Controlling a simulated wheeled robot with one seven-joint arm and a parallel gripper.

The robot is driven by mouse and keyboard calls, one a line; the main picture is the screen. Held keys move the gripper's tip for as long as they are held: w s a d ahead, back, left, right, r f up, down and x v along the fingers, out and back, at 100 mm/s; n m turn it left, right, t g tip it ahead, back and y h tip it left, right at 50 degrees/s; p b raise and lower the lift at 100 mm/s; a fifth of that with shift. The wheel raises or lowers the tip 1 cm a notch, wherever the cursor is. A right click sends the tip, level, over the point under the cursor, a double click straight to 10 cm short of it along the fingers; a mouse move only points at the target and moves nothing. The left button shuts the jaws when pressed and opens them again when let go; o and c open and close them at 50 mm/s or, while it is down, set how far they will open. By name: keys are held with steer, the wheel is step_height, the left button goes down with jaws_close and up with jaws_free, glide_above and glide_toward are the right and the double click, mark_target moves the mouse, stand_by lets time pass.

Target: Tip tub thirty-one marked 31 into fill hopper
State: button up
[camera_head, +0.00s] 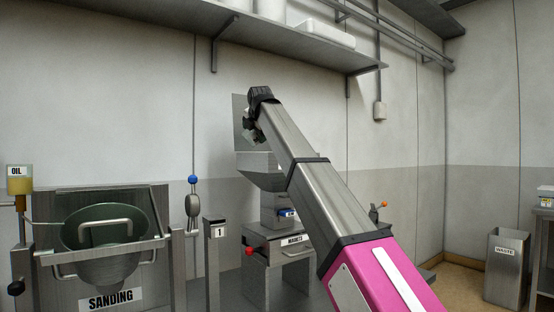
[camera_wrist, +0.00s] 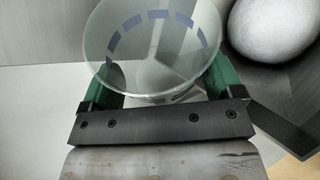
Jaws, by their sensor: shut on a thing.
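My gripper (camera_wrist: 160,84) is shut on a clear, see-through tub (camera_wrist: 150,45) with a dashed blue band, its green pads on either side. No number 31 can be read on the tub, and I see no clear contents in it. In the head view my gripper (camera_head: 250,130) is mostly hidden by my wrist, in front of an upright metal plate. Below it is a flared grey metal hopper (camera_head: 262,178), seemingly the fill hopper; its label and inside are hidden. In the wrist view a smooth white rounded mass (camera_wrist: 272,28) lies right of the tub, between grey metal walls.
The SANDING basin (camera_head: 108,240) and OIL bottle (camera_head: 19,182) are at left. A wall shelf (camera_head: 290,42) hangs above. A WASTE bin (camera_head: 506,270) stands at right.

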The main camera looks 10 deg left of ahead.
mark_target(242, 134)
steer(key=shift+s+a+n+t+h, duration=0.15)
steer(key=shift+a+n+t+h, duration=0.2)
steer(key=shift+n+h, duration=0.2)
steer(key=shift+s+a+r+n+t+h+b, duration=0.25)
steer(key=shift+a+n+t+h+b, duration=0.1)
steer(key=shift+a+n+h, duration=0.15)
steer(key=shift+s+a+f+n+h, duration=0.35)
steer(key=shift+a+f+n+h, duration=0.15)
steer(key=shift+a+h, duration=0.1)
steer(key=shift+s+a+r+n+t+h+b, duration=0.2)
steer(key=shift+a+n+t+h+b, duration=0.2)
steer(key=shift+t, duration=0.2)
steer(key=shift+s+a+f+n+t+h, duration=0.2)
steer(key=shift+a+f+n+t+h, duration=0.25)
steer(key=shift+a+n+t+h, duration=0.15)
steer(key=shift+s, duration=0.15)
